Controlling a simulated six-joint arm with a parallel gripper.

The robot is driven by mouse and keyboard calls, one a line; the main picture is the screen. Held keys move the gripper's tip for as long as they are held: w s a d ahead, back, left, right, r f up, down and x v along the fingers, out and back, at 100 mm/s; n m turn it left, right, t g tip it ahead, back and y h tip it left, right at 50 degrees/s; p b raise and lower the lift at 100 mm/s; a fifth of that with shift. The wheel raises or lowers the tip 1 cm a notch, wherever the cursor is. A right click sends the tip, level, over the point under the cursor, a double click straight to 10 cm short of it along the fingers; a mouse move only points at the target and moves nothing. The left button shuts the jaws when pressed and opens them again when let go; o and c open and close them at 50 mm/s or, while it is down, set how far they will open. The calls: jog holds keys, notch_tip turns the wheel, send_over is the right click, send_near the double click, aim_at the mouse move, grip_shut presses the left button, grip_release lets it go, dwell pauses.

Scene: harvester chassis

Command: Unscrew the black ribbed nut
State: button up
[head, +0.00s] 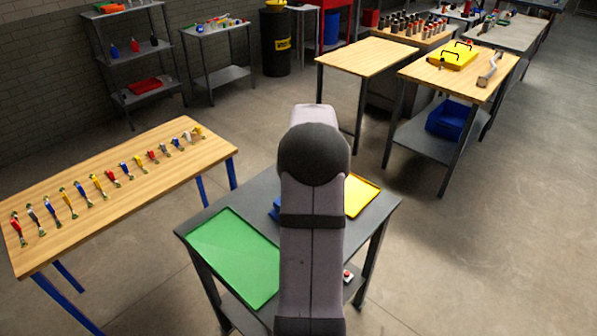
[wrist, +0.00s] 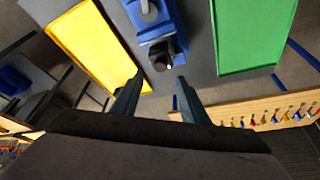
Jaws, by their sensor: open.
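A blue vise-like fixture (wrist: 172,22) stands on the grey table between two trays in the wrist view. A grey cylindrical part (wrist: 149,10) shows at its top. A small dark part (wrist: 161,60), which may be the black ribbed nut, sits at its near end; its ribs are too small to make out. My gripper (wrist: 158,82) is open and empty, with the dark part showing between and beyond its fingertips. In the head view my arm hides most of the blue fixture (head: 275,208), and my gripper is not visible there.
A yellow tray (wrist: 88,38) and a green tray (wrist: 253,35) flank the fixture. In the head view, a wooden table (head: 120,190) with a row of several tools stands to the left. A small box with a red button (head: 348,276) is at the right, by the grey table.

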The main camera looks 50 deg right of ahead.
jog(key=shift+p+x, duration=1)
jog(key=shift+x, duration=2.05)
grip_shut()
jog(key=shift+c, duration=1.5)
grip_release()
jog(key=shift+w+d, duration=0.1)
jog(key=shift+w+d, duration=0.1)
jog(key=shift+w, duration=0.05)
grip_shut()
jog(key=shift+f+n+b, duration=0.15)
jog(key=shift+n+b, duration=0.45)
jog(key=shift+b, duration=0.05)
